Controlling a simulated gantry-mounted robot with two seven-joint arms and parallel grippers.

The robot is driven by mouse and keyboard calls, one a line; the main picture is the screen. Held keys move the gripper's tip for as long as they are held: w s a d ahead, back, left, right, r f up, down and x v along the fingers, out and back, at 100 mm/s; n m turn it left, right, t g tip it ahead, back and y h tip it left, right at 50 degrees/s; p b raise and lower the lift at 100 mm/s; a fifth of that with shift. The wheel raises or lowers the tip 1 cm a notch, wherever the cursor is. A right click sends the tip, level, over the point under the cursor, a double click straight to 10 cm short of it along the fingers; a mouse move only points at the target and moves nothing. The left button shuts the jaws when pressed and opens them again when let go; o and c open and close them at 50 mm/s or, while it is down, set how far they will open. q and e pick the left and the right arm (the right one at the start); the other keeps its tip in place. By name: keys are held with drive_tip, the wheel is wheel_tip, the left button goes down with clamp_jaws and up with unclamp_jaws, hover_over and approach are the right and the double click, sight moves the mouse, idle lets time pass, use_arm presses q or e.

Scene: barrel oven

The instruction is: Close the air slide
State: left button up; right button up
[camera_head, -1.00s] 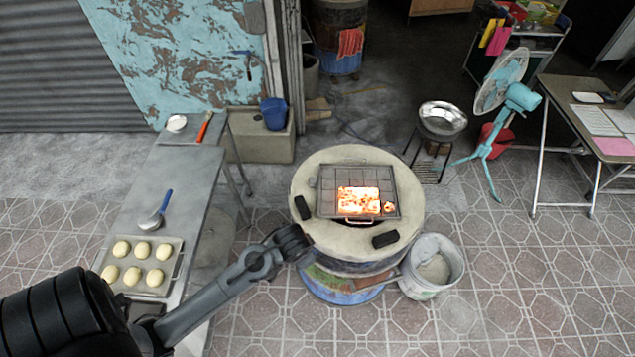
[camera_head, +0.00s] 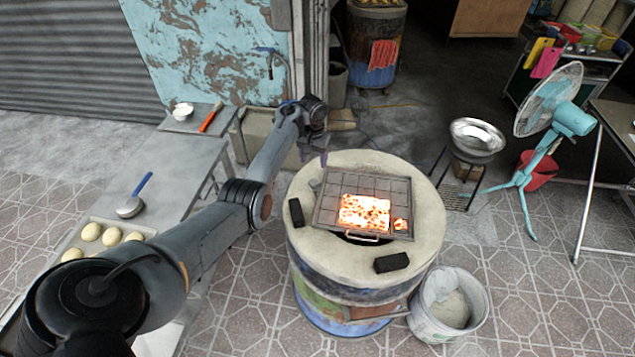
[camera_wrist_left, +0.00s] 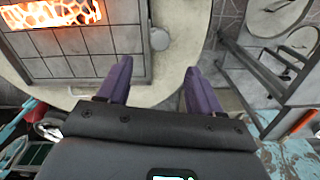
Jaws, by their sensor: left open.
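The barrel oven (camera_head: 420,218) has a pale round top holding a metal grate (camera_head: 330,215) with glowing coals (camera_head: 364,212). A small grey round knob (camera_head: 315,185) sits at the grate's left edge. It also shows in the left wrist view (camera_wrist_left: 159,39), just beyond the fingertips and roughly between their lines. I cannot tell whether it belongs to the air slide. My left gripper (camera_head: 314,156) is open and empty by the oven's back left rim. Its purple fingers also show in the left wrist view (camera_wrist_left: 157,68). My right gripper is out of view.
Two black blocks (camera_head: 296,212) (camera_head: 392,262) lie on the oven rim. A white bucket (camera_head: 475,320) stands at the oven's right. A metal table (camera_head: 165,170) with a bun tray (camera_head: 70,240) is left. A fan (camera_head: 550,110) and a metal bowl (camera_head: 477,137) stand right.

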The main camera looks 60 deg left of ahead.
sight(314, 182)
use_arm(q)
wheel_tip(314, 182, down, 9)
drive_tip(key=b, duration=0.2)
drive_tip(key=shift+s+r+b, duration=0.1)
drive_tip(key=shift+b, duration=0.3)
drive_tip(key=shift+f+b, duration=0.3)
drive_tip(key=shift+f, duration=0.5)
clamp_jaws()
